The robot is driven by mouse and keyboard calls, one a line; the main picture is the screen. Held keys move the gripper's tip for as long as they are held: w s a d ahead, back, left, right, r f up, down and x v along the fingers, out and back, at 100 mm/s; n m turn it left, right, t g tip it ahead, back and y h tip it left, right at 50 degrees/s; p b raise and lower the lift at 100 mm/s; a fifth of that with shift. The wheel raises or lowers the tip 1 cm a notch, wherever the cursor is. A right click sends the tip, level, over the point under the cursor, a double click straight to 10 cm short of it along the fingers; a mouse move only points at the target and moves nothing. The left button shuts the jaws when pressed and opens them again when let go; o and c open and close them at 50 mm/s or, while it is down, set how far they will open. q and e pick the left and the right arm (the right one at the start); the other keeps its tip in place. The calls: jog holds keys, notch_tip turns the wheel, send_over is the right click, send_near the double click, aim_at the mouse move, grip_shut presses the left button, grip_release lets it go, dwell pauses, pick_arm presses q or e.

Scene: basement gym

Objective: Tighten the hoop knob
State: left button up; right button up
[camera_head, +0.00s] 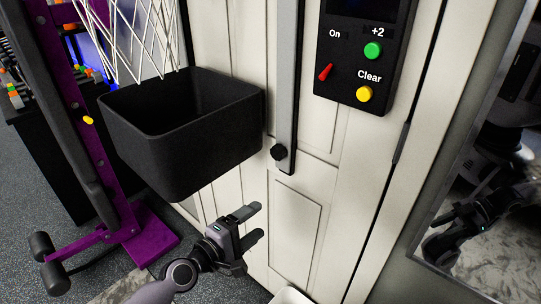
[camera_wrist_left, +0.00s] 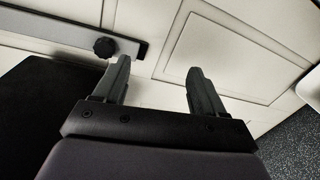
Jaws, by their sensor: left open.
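My right gripper cannot be made out directly.
A black open bin (camera_head: 183,140) hangs beside the bar under a white net (camera_head: 130,35). A black control panel (camera_head: 358,50) with a red switch and green and yellow buttons is at upper right. A purple rack (camera_head: 140,235) stands left. A mirror (camera_head: 490,180) on the right reflects robot parts.

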aim_at(276, 154)
pick_arm(q)
jog(key=w+r+n+t, duration=0.1)
jog(key=w+r+n, duration=0.6)
jog(key=w+r, duration=0.15)
jog(key=shift+a+b+x, duration=0.25)
jog(key=shift+b+x, duration=1.05)
jog(key=shift+x, duration=1.85)
jog(key=shift+w, duration=0.2)
jog(key=shift+c, duration=0.4)
jog(key=c, duration=1)
